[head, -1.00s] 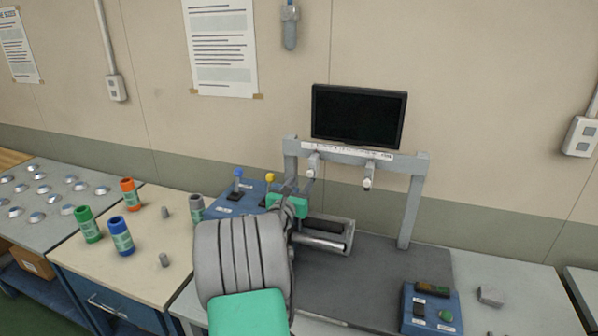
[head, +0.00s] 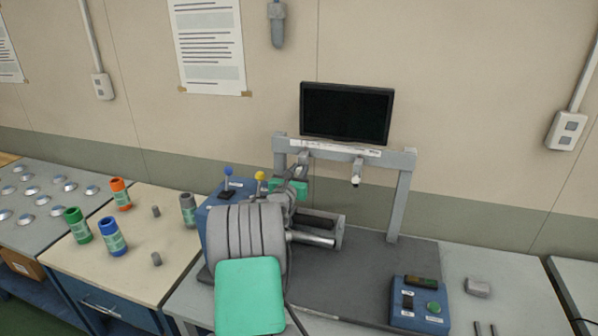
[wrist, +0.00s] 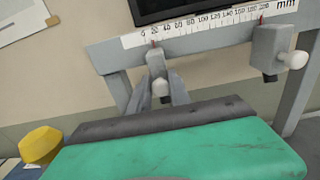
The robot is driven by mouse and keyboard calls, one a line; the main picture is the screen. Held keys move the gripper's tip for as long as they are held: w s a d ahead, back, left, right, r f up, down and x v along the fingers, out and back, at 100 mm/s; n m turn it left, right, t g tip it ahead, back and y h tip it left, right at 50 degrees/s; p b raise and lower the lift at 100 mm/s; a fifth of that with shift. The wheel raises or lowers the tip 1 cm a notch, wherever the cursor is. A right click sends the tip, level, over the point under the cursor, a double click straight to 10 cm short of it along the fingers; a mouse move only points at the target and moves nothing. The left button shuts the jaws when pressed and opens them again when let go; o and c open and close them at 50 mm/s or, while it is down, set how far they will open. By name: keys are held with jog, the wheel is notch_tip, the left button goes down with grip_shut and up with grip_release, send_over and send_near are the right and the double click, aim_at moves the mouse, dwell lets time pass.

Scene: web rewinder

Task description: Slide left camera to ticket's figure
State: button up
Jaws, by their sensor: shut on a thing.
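The left camera (wrist: 157,64) is a small grey block hanging from the grey crossbar, with a red pointer at the low end of the white millimetre scale (wrist: 200,20), near the 20 mark. My gripper (wrist: 160,90) has its fingers on either side of this camera and is shut on it. In the head view, my arm and gripper (head: 302,165) partly hide the left camera. The right camera (wrist: 268,50), grey with a white knob, hangs near the scale's high end. It also shows in the head view (head: 356,172). I cannot make out a ticket's figure.
A dark monitor (head: 346,113) stands above the crossbar. A blue control box (head: 420,304) with a green button sits at the front right. Coloured cylinders stand on the left bench (head: 150,235). A yellow knob (wrist: 40,144) is at lower left in the wrist view.

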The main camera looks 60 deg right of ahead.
grip_shut()
dwell(0.9)
